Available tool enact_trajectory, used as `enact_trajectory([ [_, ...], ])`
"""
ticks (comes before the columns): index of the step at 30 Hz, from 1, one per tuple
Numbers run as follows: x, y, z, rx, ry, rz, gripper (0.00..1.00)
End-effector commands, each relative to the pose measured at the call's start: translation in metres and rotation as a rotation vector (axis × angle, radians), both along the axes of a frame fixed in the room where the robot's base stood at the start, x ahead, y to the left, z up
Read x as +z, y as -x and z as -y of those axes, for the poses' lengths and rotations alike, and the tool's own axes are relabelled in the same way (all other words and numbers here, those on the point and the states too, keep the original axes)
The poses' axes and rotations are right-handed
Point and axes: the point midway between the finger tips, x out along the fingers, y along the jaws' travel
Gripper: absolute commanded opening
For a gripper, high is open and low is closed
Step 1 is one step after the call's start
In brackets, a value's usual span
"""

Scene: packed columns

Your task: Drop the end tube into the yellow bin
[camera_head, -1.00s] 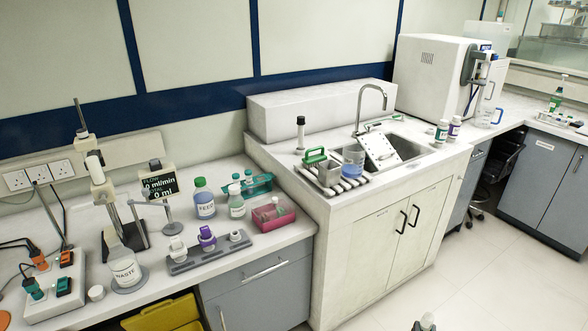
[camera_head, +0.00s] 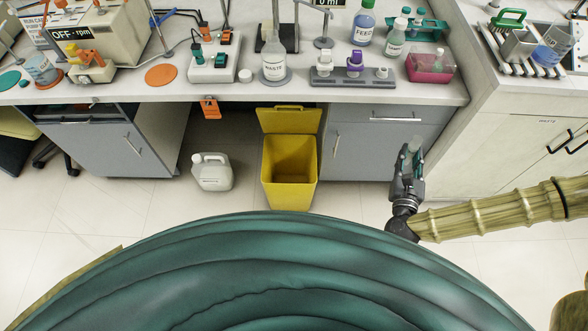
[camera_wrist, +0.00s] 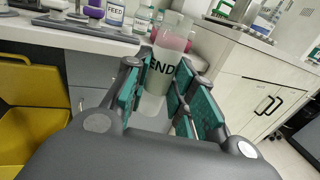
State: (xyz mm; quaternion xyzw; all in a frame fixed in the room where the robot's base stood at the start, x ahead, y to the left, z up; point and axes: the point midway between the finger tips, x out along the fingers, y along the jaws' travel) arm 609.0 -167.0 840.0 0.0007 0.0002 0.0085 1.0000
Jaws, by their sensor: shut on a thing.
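My gripper (camera_head: 411,158) is at the right in the head view, in front of the grey cabinet and below the bench top. It is shut on the end tube (camera_wrist: 157,78), a clear tube marked "END" that stands between the teal finger pads in the wrist view. The tube's upper part sticks out beyond the pads. The yellow bin (camera_head: 290,192) stands on the floor under the bench with its lid raised at the back. It is to the left of my gripper and looks empty. Part of it also shows at the left edge of the wrist view (camera_wrist: 22,125).
A white jug (camera_head: 212,172) stands on the floor left of the bin. A grey cabinet (camera_head: 355,152) is right of the bin. The bench edge above carries a waste flask (camera_head: 273,62), a feed bottle (camera_head: 365,24) and a grey rack (camera_head: 355,82). Floor in front is clear.

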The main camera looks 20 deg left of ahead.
Motion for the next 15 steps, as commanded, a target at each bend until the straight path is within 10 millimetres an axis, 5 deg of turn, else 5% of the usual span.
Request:
enact_trajectory([
  [15,-0.092,-0.054,-0.076,0.137,-0.013,0.013,0.01],
])
